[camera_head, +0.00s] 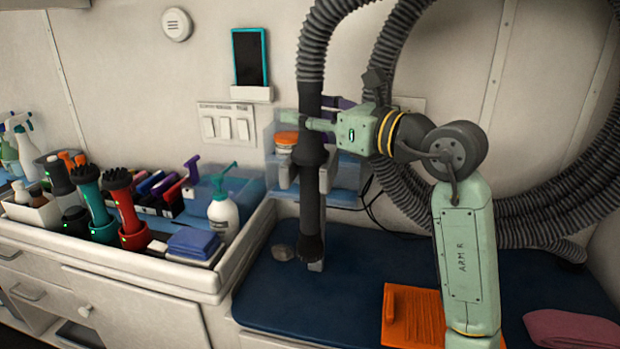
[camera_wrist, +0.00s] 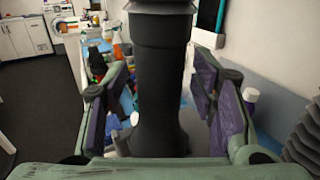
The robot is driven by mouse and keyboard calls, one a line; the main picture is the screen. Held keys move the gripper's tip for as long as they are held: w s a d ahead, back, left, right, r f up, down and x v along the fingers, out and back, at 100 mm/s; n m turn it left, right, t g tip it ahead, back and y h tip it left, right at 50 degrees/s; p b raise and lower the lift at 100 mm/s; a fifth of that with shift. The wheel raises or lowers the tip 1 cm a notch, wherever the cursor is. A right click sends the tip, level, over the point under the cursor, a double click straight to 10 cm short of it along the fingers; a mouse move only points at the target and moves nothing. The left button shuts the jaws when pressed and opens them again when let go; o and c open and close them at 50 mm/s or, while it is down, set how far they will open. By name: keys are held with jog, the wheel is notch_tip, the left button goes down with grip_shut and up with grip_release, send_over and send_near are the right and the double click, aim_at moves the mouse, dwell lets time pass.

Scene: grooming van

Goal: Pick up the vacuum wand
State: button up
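The vacuum wand (camera_head: 312,205) is a dark upright tube with a ribbed grey hose joined to its top. It stands over the blue mat, beside a pale holder. In the wrist view the wand (camera_wrist: 160,85) fills the middle, between my two fingers. My gripper (camera_head: 322,113) reaches the wand's upper part from the right, one green finger crossing in front of it. The purple finger pads of my gripper (camera_wrist: 165,105) are spread, with gaps visible on both sides of the wand. Part of the wand's upper section is hidden behind the finger.
A white tray (camera_head: 235,265) with clippers, bottles and a pump bottle (camera_head: 223,213) stands at the left. An orange slatted piece (camera_head: 415,318) and a pink towel (camera_head: 572,330) lie on the blue mat (camera_head: 350,270). Large hose loops (camera_head: 535,205) hang behind my arm.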

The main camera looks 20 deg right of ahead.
grip_shut()
dwell(0.4)
jog(key=shift+r, duration=0.1)
